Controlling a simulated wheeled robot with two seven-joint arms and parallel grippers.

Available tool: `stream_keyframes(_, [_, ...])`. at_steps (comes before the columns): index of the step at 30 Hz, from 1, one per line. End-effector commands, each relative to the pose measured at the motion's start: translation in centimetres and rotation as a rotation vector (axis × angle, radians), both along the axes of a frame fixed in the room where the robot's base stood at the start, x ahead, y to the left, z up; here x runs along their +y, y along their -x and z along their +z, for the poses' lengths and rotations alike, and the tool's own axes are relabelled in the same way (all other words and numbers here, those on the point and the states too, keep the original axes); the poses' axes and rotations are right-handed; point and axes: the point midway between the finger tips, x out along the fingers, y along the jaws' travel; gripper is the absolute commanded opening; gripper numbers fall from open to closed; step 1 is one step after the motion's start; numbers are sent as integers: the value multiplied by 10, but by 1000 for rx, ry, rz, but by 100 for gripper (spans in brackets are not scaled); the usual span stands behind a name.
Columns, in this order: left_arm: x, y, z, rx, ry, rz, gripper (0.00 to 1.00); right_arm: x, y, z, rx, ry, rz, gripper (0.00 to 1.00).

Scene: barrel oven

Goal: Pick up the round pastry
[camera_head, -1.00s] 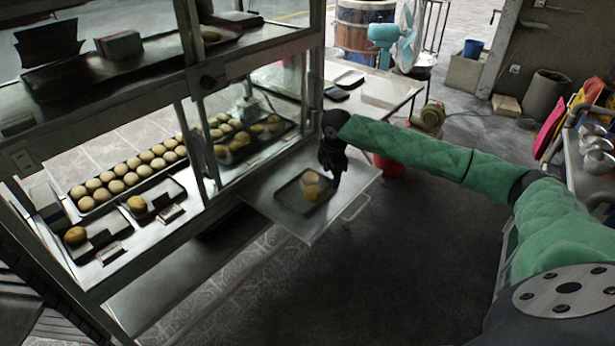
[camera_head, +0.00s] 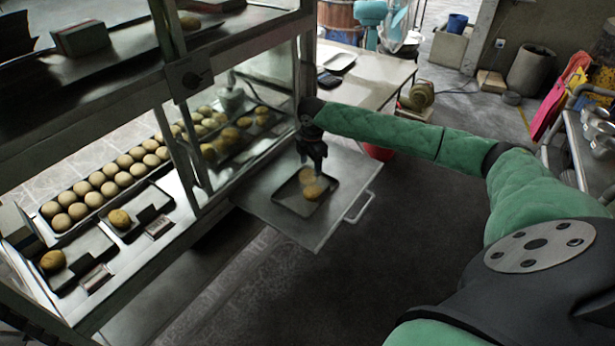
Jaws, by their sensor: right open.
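Two round pastries lie on a small dark tray (camera_head: 290,201) on the pulled-out metal shelf (camera_head: 343,202) of the display cabinet. The nearer pastry (camera_head: 313,190) and the farther pastry (camera_head: 306,175) sit close together. My right gripper (camera_head: 313,167) points down just above the farther pastry, its fingers open. Its fingertips partly cover that pastry, and I cannot tell whether they touch it. My left gripper is not in view.
The glass display cabinet (camera_head: 184,85) stands left, with several rows of round pastries (camera_head: 110,180) inside. Its glass and frame border the shelf. The shelf has a handle (camera_head: 360,208) at its right edge. A table (camera_head: 375,75) stands behind. The floor at right is open.

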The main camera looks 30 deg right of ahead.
Motion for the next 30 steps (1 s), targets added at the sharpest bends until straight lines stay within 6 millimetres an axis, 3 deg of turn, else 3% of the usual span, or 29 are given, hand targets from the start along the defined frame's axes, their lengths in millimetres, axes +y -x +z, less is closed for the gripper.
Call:
stream_keyframes(9, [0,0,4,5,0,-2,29,0,-2,-40,1,1,0,60])
stream_keyframes(16, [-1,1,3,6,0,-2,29,0,-3,-42,0,1,0,60])
stream_keyframes(21, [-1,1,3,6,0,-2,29,0,-3,-42,-1,1,0,31])
stream_keyframes(30, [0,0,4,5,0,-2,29,0,-3,-39,-1,1,0,31])
